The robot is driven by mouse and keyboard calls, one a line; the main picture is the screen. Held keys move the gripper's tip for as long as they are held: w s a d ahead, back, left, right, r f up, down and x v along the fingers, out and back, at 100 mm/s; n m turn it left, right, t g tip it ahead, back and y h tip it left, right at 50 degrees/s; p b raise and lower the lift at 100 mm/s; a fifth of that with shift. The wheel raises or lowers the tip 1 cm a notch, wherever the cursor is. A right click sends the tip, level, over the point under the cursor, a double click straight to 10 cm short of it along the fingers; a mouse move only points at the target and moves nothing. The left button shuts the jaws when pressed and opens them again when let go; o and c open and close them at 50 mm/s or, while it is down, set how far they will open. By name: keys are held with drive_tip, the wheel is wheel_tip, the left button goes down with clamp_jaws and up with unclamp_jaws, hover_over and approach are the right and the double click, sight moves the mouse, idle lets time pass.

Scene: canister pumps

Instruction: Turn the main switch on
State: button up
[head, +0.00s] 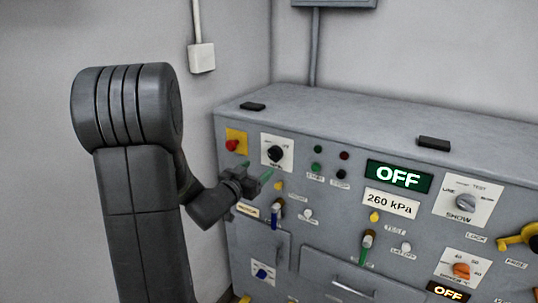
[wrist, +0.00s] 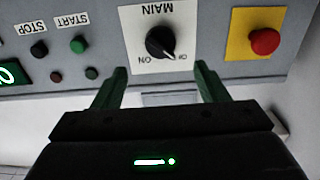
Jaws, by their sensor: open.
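The main switch is a black rotary knob (head: 275,154) on a white plate at the upper left of the grey panel. In the wrist view, which is upside down, the knob (wrist: 160,42) sits between ON and OFF labels under the word MAIN, and its white pointer is turned toward the OFF side. My gripper (head: 255,170) is in front of the panel, just left of and below the knob in the head view. Its green fingers (wrist: 160,72) are spread, with nothing between them. The knob lies beyond the fingertips, roughly centred between them, apparently untouched.
A red button on a yellow plate (head: 235,141) is left of the switch. START and STOP buttons (head: 317,167) are to its right. An OFF display (head: 398,177) and a 260 kPa readout (head: 390,204) are further right. Valve levers (head: 275,216) stick out below.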

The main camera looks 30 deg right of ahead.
sight(271, 157)
drive_tip(key=p+x, duration=0.1)
drive_tip(key=x, duration=0.8)
drive_tip(key=shift+w+d, duration=0.1)
drive_tip(key=c, duration=1)
